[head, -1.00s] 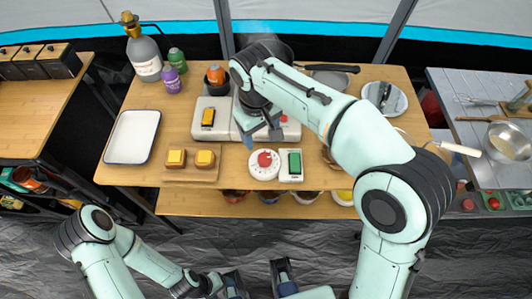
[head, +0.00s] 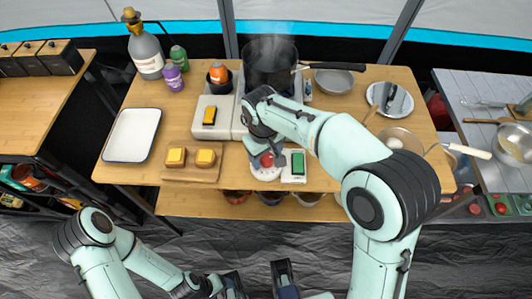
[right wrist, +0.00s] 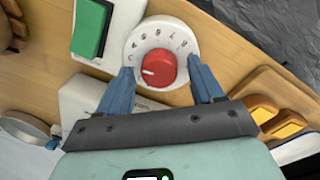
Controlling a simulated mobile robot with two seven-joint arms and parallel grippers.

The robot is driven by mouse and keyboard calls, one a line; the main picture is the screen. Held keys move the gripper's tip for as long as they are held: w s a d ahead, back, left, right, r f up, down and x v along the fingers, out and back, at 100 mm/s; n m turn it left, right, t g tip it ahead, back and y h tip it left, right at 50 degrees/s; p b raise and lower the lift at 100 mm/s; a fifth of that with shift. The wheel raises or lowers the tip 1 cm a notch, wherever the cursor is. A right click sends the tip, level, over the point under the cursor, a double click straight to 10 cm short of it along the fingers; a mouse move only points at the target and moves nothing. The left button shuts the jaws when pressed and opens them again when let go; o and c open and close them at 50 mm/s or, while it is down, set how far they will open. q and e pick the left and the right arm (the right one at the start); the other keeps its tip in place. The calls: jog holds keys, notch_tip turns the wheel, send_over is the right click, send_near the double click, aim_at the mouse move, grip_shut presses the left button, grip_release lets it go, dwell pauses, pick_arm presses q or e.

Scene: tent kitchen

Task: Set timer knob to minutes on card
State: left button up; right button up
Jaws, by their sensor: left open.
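The timer is a round white dial (head: 264,174) with a red knob (head: 266,160), at the table's front edge. In the right wrist view the dial (right wrist: 142,38) has dark figures around the red knob (right wrist: 159,68), whose white pointer line faces picture left. My right gripper (right wrist: 161,75) is open, with blue fingers on either side of the knob and gaps visible. In the head view my right gripper (head: 267,157) is over the timer. My left gripper (head: 258,281) is open and empty in front of the table. I cannot make out a card with minutes.
A white block with a green switch (head: 298,164) stands right beside the timer. A board with two yellow-topped blocks (head: 190,173) lies left. Behind are a stove (head: 212,128) and a steaming black pot (head: 268,65). A white tray (head: 132,135) is far left.

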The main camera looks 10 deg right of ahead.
aim_at(264, 158)
jog(key=c, duration=0.9)
jog(key=shift+o, duration=0.2)
dwell(0.3)
jog(key=o, duration=1)
jog(key=shift+o, duration=0.2)
jog(key=shift+r, duration=0.15)
notch_tip(264, 158, up, 13)
jog(key=p, duration=0.2)
jog(key=shift+s+a+p, duration=0.15)
jog(key=shift+a+p, duration=0.25)
